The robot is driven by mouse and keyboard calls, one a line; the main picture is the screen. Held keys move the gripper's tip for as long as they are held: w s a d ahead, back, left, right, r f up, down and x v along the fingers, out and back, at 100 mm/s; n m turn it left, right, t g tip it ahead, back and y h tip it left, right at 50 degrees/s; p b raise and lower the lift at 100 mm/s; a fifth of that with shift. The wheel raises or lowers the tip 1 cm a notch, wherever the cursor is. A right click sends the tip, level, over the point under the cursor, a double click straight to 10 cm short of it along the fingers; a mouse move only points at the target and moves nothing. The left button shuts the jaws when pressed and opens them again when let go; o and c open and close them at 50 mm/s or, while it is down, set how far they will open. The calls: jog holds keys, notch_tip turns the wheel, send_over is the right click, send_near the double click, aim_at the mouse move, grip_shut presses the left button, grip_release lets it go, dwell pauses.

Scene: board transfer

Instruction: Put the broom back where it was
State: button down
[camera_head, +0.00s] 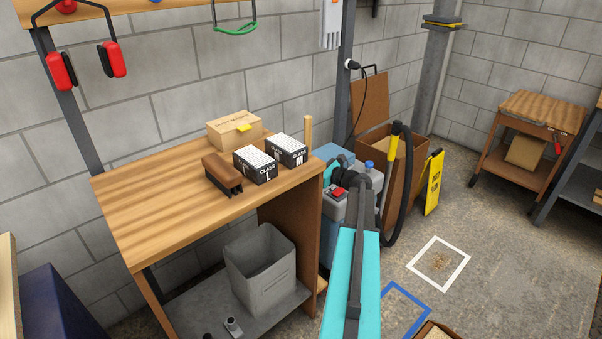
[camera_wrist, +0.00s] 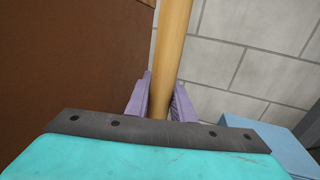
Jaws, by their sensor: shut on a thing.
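The broom shows as a plain round wooden handle. Its top (camera_head: 308,131) stands upright just past the right end of the workbench in the head view, and the bench hides the part below. In the wrist view the handle (camera_wrist: 171,55) runs up, slightly tilted, between the two purple fingers of my gripper (camera_wrist: 161,103). The fingers are shut on it. My arm reaches up from the bottom of the head view, where the fingers cannot be made out. The broom's head cannot be made out in either view.
The wooden workbench (camera_head: 140,207) holds a cardboard box (camera_head: 232,131), glove boxes and a brown block. A grey bin (camera_head: 262,270) stands on its lower shelf. A blue-grey machine (camera_head: 333,205) with a black hose is close beside my wrist. Floor is open around the white square (camera_head: 452,284).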

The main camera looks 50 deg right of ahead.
jog(key=shift+f, duration=1.9)
jog(key=c, duration=1.5)
grip_release()
jog(key=shift+c, duration=0.2)
jog(key=s+d, duration=0.2)
jog(key=s, duration=1)
jog(key=shift+r, duration=0.25)
